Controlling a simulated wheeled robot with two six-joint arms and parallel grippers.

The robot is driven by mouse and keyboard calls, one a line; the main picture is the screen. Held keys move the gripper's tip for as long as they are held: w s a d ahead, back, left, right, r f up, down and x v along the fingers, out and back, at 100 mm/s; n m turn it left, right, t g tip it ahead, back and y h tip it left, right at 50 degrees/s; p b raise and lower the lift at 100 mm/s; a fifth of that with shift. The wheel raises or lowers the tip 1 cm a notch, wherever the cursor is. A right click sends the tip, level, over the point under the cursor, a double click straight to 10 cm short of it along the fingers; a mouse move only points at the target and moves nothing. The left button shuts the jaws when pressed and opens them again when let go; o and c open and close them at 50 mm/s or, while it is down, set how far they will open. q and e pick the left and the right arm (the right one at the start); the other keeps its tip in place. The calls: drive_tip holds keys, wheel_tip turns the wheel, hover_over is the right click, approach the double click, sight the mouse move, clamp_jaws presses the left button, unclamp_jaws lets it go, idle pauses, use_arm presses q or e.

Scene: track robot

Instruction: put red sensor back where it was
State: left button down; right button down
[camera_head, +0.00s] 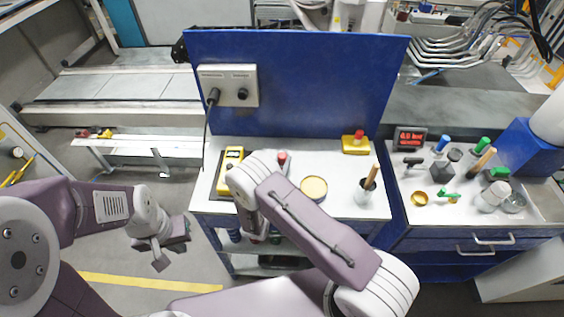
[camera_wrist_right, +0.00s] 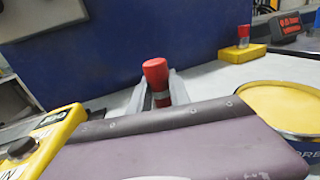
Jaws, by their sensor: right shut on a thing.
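A red-capped sensor (camera_head: 282,158) shows just beyond my right forearm over the white bench top. In the right wrist view the red sensor (camera_wrist_right: 155,74) stands nearly upright between the fingers of my right gripper (camera_wrist_right: 158,94), which is shut on it. Its lower end is hidden, so I cannot tell whether it touches the bench. A yellow block (camera_head: 355,147) at the back right of the bench carries another red-topped piece (camera_head: 359,135); the block also shows in the right wrist view (camera_wrist_right: 243,53). My left gripper (camera_head: 172,248) is open and empty, left of the bench.
A yellow meter (camera_head: 229,168) lies left of the red sensor and a round yellow-lidded tin (camera_head: 314,188) right of it. A cup with a wooden-handled tool (camera_head: 367,192) stands at the right. A blue panel (camera_head: 300,80) closes the back. The bench between tin and block is clear.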

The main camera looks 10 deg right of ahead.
drive_tip(key=shift+f, duration=0.1)
drive_tip(key=c, duration=1.2)
unclamp_jaws()
drive_tip(key=shift+f, duration=0.1)
drive_tip(key=shift+r, duration=0.25)
drive_tip(key=shift+s+a, duration=0.2)
drive_tip(key=shift+s, duration=0.05)
drive_tip(key=b+v, duration=0.1)
drive_tip(key=v, duration=0.9)
drive_tip(key=shift+s+a+f+b, duration=0.1)
drive_tip(key=shift+s+a+b, duration=0.05)
drive_tip(key=shift+b, duration=0.2)
drive_tip(key=shift+s+a, duration=0.2)
drive_tip(key=shift+s, duration=0.3)
